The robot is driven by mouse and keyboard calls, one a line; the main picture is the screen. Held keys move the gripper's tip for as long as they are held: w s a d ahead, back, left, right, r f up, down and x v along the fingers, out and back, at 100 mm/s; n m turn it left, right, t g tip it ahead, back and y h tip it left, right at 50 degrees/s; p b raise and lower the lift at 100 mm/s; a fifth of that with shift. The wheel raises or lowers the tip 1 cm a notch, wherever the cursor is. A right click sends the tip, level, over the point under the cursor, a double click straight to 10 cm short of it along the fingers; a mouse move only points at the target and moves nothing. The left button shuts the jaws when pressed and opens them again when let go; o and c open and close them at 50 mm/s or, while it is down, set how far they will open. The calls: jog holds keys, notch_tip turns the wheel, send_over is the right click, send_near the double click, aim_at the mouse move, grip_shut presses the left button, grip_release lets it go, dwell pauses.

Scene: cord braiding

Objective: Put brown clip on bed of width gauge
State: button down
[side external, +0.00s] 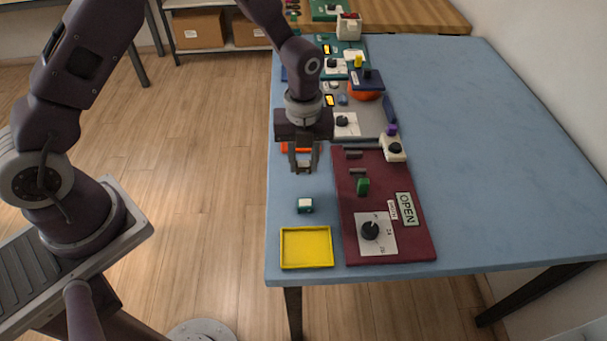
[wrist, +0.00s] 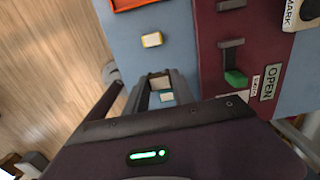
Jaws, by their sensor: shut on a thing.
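My gripper (side external: 303,167) points down above the blue table, left of the maroon board. It is shut on a small tan-brown piece, which I take to be the brown clip (side external: 304,163); the fingers cover much of it. In the wrist view my gripper (wrist: 160,90) shows small pale shapes between its fingers, too small to tell apart. I cannot tell for sure which thing is the width gauge. A cream device (side external: 393,149) with a purple part stands at the maroon board's far right corner.
A green-and-white block (side external: 305,206) and a yellow tray (side external: 306,248) lie nearer the camera. A yellow-and-white block (wrist: 152,40) lies near an orange tray (wrist: 135,3). The maroon board (side external: 405,245) carries a green lever, dial and OPEN sign. The table's right side is clear.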

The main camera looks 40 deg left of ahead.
jog(key=r, duration=0.3)
jog(key=shift+w+r, duration=0.2)
jog(key=w, duration=0.2)
notch_tip(320, 180, up, 2)
send_over(355, 165)
notch_tip(355, 165, down, 9)
jog(key=shift+f, duration=0.2)
jog(key=shift+f, duration=0.15)
jog(key=c, duration=1.1)
grip_release()
jog(key=shift+o, duration=0.2)
